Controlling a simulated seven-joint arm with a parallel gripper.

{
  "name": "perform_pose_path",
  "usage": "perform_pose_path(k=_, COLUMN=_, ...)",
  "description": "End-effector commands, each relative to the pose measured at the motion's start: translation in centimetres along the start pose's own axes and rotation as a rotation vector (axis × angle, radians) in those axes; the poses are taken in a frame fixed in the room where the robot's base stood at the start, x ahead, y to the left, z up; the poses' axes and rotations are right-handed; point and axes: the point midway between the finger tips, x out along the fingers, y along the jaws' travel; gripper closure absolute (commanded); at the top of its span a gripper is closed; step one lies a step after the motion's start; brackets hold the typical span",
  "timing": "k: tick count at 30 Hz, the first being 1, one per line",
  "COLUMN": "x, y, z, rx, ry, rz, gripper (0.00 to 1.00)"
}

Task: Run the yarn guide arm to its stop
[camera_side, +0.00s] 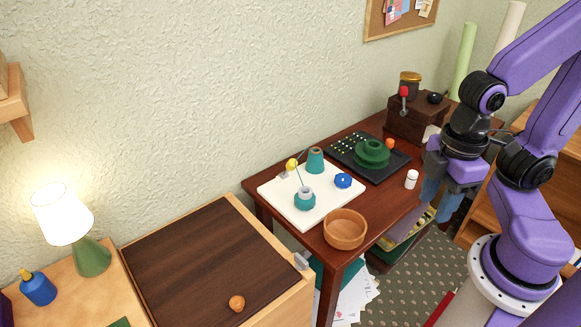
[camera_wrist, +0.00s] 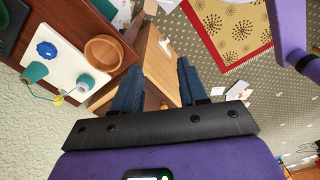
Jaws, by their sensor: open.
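A white board (camera_side: 284,198) on the dark red table carries a teal cone (camera_side: 315,160), a teal base with a pale top (camera_side: 304,200), a blue round knob (camera_side: 343,181) and a thin arm with a yellow end (camera_side: 292,165). The thin arm appears to be the yarn guide arm; its pivot is hard to make out. In the wrist view, the board (camera_wrist: 66,66) is at the left, with the yellow end (camera_wrist: 58,100) at its lower edge. My gripper (camera_side: 441,200) is open and empty, right of the board and apart from it. Its two blue fingers also show in the wrist view (camera_wrist: 160,70).
A wooden bowl (camera_side: 345,229) stands at the table's front, beside the board. Behind are a black tray (camera_side: 345,150) with a green stepped piece (camera_side: 372,154), a white bottle (camera_side: 411,179) and a brown box (camera_side: 418,122). A lamp (camera_side: 63,215) stands far left.

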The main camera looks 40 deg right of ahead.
Motion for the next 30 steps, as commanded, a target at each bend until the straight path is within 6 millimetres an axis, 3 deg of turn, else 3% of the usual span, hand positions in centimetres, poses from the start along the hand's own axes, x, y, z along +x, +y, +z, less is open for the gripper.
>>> perform_pose_path(k=14, x=0.0, y=0.0, z=0.0, rx=0.0, ry=0.0, rz=0.0, gripper=0.57)
perform_pose_path(k=15, x=0.0, y=0.0, z=0.0, rx=0.0, ry=0.0, rz=0.0, gripper=0.54)
perform_pose_path(k=16, x=0.0, y=0.0, z=0.0, rx=0.001, ry=0.0, rz=0.0, gripper=0.44)
perform_pose_path(k=19, x=-0.1, y=0.3, z=-0.6, rx=0.02, ry=0.0, rz=-0.001, gripper=0.44)
perform_pose_path(k=23, x=-0.7, y=1.7, z=-2.9, rx=0.104, ry=0.0, rz=-0.006, gripper=0.44)
perform_pose_path(k=30, x=-1.7, y=7.7, z=-9.7, rx=0.38, ry=0.004, rz=-0.023, gripper=0.44)
